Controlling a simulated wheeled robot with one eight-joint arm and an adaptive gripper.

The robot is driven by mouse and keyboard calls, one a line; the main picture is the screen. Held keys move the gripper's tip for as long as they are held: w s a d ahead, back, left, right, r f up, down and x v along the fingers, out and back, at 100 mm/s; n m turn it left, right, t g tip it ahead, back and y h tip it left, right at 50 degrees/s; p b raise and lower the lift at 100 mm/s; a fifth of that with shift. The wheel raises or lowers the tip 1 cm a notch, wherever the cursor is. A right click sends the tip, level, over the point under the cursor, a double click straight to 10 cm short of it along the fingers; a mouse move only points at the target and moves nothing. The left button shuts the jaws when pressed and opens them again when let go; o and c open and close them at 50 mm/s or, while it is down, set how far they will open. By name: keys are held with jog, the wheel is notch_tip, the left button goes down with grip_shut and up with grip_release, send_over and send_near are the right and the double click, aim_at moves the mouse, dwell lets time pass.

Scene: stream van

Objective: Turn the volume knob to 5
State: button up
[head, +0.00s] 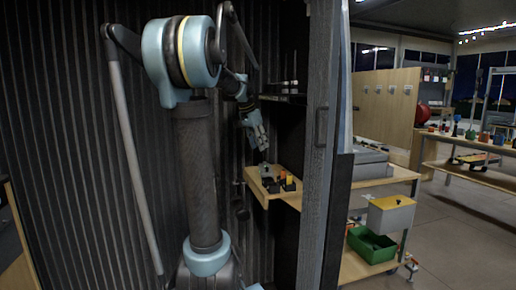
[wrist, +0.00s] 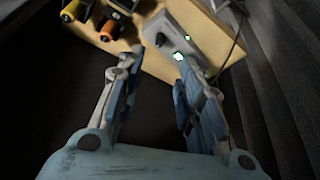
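A grey box (wrist: 182,25) with a small round knob (wrist: 160,40) and two lit green spots sits near the edge of a wooden shelf (wrist: 152,66) in the wrist view. I cannot read any scale or number on the knob. My gripper (wrist: 154,62) is open and empty, its two fingers apart, with the knob showing beyond and between the tips. No contact with the knob is visible. In the head view my gripper (head: 259,140) hangs above the small wooden shelf (head: 291,200), pointing down; the knob is too small to tell there.
Yellow-ended (wrist: 72,12) and orange-ended (wrist: 109,29) dark items stand left of the grey box. A thin dark cable runs along its right. Dark ribbed walls enclose the shelf, and a post (head: 322,150) stands right of it. Shelves with boxes lie farther right.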

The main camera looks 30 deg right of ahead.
aim_at(267, 167)
jog(key=s+d+n+t+y, duration=0.2)
jog(key=s+d+n+t, duration=0.15)
jog(key=n, duration=0.65)
jog(key=x, duration=0.8)
jog(key=a+x, duration=0.1)
jog(key=x, duration=0.2)
jog(key=shift+f, duration=0.5)
grip_shut()
